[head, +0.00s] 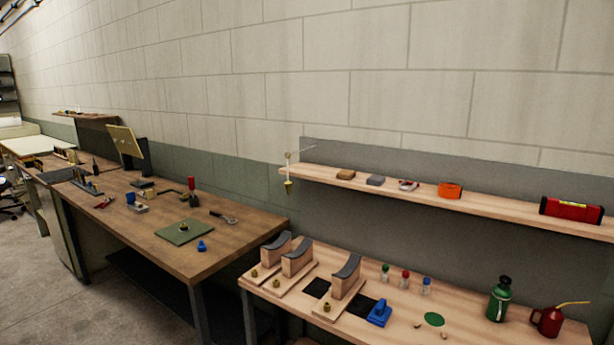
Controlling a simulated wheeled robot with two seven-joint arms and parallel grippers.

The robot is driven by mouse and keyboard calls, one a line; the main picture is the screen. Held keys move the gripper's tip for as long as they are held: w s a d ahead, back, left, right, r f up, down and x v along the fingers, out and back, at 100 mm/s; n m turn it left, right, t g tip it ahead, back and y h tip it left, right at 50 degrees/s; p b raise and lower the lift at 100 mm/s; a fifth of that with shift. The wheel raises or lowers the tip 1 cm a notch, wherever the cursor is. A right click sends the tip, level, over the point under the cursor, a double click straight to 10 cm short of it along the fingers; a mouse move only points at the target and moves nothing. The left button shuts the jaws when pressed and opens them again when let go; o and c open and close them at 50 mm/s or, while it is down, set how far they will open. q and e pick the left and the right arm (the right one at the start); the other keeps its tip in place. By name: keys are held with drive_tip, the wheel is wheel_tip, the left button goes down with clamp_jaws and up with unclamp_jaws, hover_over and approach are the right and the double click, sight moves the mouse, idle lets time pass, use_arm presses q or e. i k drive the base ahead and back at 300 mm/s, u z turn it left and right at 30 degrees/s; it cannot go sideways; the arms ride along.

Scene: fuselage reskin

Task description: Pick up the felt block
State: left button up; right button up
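Two small blocks lie on the wooden wall shelf (500,204), near its left end. One is a tan-brown block (346,174); the other, just right of it, is a grey block (375,180) that looks like the felt block. They are too small in the picture to make out their material for sure. Both rest on the shelf, apart from each other. Neither of my grippers is in view.
The shelf also holds a red-and-white item (408,185), an orange tape (450,190) and a red level (571,209). Below, the bench (470,283) carries saddle-topped stands (345,278), small bottles, a green canister (500,299) and a red oil can (548,320). A brown workbench (160,205) stands left.

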sight(376, 180)
drive_tip(key=u, duration=0.6)
drive_tip(key=i, duration=1.05)
drive_tip(key=z, duration=0.5)
drive_tip(key=i, duration=0.9)
drive_tip(key=z, duration=0.7)
